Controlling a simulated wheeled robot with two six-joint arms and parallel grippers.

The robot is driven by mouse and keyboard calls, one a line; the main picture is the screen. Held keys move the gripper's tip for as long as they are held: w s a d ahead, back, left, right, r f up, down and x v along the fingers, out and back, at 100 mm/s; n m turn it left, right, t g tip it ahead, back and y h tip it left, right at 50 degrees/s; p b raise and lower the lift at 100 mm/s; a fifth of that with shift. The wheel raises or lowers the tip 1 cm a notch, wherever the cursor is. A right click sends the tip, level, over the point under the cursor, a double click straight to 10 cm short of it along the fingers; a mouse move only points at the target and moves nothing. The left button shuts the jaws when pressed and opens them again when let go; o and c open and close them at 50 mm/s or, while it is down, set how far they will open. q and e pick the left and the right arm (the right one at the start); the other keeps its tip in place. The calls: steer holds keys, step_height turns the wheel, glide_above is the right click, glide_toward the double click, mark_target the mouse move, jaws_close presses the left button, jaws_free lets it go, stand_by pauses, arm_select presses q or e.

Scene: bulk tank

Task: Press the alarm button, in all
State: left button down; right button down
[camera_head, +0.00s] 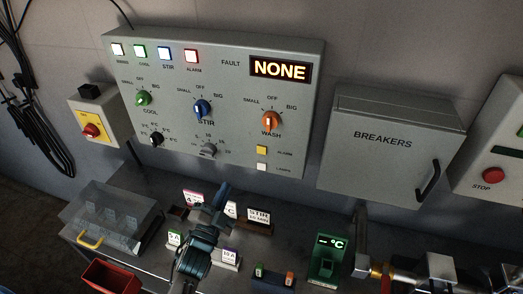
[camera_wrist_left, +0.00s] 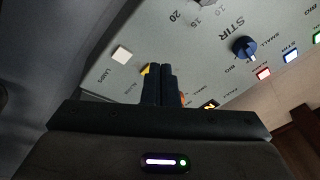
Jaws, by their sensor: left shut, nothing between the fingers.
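The alarm button (camera_head: 262,150) is a small yellow square at the lower right of the grey control panel (camera_head: 225,125), with the label ALARM beside it. In the left wrist view the yellow alarm button (camera_wrist_left: 145,69) shows partly, just left of my fingertips, which hide the rest. My left gripper (camera_head: 223,187) is shut and empty, below and left of the button in the head view. In the left wrist view my left gripper (camera_wrist_left: 161,68) points toward the panel; I cannot tell whether it touches. My right gripper is not in view.
A white lamps button (camera_head: 262,167) sits directly below the alarm button. The orange wash knob (camera_head: 271,121) is above it. The fault display (camera_head: 280,69) reads NONE. The breakers box (camera_head: 380,165) stands to the right. Cards and a green thermometer unit (camera_head: 328,258) stand on the bench below.

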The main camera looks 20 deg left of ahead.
mark_target(262, 150)
arm_select(q)
steer(key=s+d+r+m+t+h, duration=0.1)
steer(key=d+r+m+t+h, duration=0.1)
steer(key=d+r+m+h, duration=0.3)
steer(key=shift+d+r+m+t+h, duration=0.15)
steer(key=shift+d+m+t+h, duration=0.3)
steer(key=shift+m+h, duration=1.8)
steer(key=w+b, duration=0.2)
steer(key=w, duration=0.7)
steer(key=shift+d, duration=0.2)
